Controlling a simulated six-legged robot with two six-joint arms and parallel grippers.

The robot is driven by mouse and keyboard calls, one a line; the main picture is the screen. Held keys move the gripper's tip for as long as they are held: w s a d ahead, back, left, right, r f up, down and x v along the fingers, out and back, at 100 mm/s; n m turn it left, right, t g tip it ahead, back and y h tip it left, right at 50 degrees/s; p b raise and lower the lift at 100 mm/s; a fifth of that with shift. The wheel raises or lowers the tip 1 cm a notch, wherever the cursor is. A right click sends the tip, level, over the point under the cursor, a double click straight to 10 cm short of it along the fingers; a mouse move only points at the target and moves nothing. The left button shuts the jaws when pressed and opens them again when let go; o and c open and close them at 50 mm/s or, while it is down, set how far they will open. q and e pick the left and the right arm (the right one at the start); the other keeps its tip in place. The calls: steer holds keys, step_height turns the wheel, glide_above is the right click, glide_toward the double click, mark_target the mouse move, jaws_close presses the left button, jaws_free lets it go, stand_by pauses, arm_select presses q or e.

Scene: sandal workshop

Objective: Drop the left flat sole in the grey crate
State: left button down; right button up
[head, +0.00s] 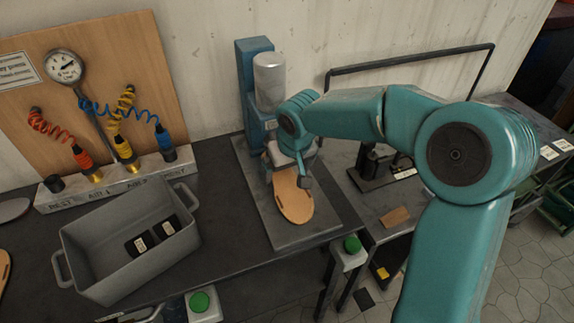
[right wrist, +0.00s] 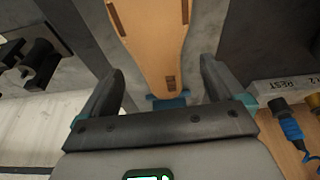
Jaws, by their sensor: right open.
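A tan flat sole (head: 293,200) lies on the grey base plate (head: 305,235) of the blue press, its rounded end toward the front. My right gripper (head: 288,168) is at the sole's far end, under the press cylinder. In the right wrist view the sole (right wrist: 155,40) extends away between the two open fingers (right wrist: 160,85); I cannot tell whether they touch it. My left gripper is not in view.
The blue press (head: 254,80) stands behind the sole. A board with coiled hoses (head: 110,110) and a labelled rack (head: 120,178) is behind the crate. Part of another tan piece (head: 4,270) shows at the left edge. Bare bench (head: 225,240) lies between crate and plate.

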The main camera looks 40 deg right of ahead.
mark_target(284, 180)
steer(key=shift+d+f, duration=0.1)
steer(key=shift+f, duration=0.55)
steer(key=shift+f+b, duration=0.3)
steer(key=shift+b, duration=0.2)
steer(key=shift+f+b, duration=0.35)
steer(key=shift+b, duration=0.05)
steer(key=shift+w+f, duration=0.3)
steer(key=shift+f, duration=0.1)
steer(key=shift+w+f+b, duration=0.25)
steer(key=shift+f+b, duration=0.15)
steer(key=shift+b, duration=0.1)
steer(key=shift+s+r, duration=0.1)
steer(key=shift+s, duration=0.05)
